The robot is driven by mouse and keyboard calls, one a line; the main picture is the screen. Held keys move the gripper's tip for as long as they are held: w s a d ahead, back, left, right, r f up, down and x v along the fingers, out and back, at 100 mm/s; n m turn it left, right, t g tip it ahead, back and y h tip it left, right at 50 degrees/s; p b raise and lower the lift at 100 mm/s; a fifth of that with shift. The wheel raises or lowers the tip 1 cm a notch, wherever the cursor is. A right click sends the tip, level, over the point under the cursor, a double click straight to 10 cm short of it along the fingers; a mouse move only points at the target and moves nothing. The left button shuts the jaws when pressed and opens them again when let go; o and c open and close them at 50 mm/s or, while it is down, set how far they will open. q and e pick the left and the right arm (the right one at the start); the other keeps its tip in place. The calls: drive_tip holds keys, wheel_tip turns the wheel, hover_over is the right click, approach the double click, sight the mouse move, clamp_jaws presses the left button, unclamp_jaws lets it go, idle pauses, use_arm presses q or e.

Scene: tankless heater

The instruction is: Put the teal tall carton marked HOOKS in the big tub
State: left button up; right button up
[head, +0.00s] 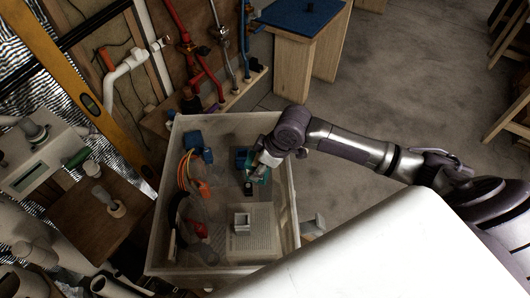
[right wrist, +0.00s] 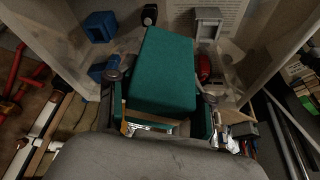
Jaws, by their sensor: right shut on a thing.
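The teal tall carton (right wrist: 163,75) is between the fingers of my right gripper (head: 262,164) and fills the space between them in the right wrist view. The gripper is shut on it. In the head view only a small teal part of the carton (head: 264,176) shows, as my gripper covers most of it. No HOOKS marking is legible. The big tub (head: 287,232) is a pale, open box, and my right gripper is over its inside near the right wall. I cannot tell whether the carton touches the tub floor. My left gripper is not in view.
The tub holds blue blocks (head: 194,140), orange cables (head: 184,170), a red item (head: 197,228) and a small grey square piece (head: 242,221). A blue-topped wooden stand (head: 305,15) is beyond it. Red pipes (head: 205,75) run along the wall behind. A white surface (head: 390,250) fills the lower right.

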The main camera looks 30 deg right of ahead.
drive_tip(key=shift+s+d+f+n+p, duration=0.35)
drive_tip(key=shift+d+f+n+p, duration=0.25)
drive_tip(key=shift+n, duration=0.2)
drive_tip(key=shift+f+y, duration=0.1)
drive_tip(key=shift+y, duration=0.2)
drive_tip(key=shift+d, duration=0.1)
use_arm(q)
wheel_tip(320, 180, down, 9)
drive_tip(key=b, duration=1.1)
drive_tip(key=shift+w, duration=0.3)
use_arm(e)
wheel_tip(320, 180, down, 18)
use_arm(q)
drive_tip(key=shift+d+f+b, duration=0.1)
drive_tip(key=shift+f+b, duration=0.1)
drive_tip(key=shift+b, duration=0.25)
use_arm(e)
drive_tip(key=shift+f, duration=0.5)
drive_tip(key=o, duration=1.3)
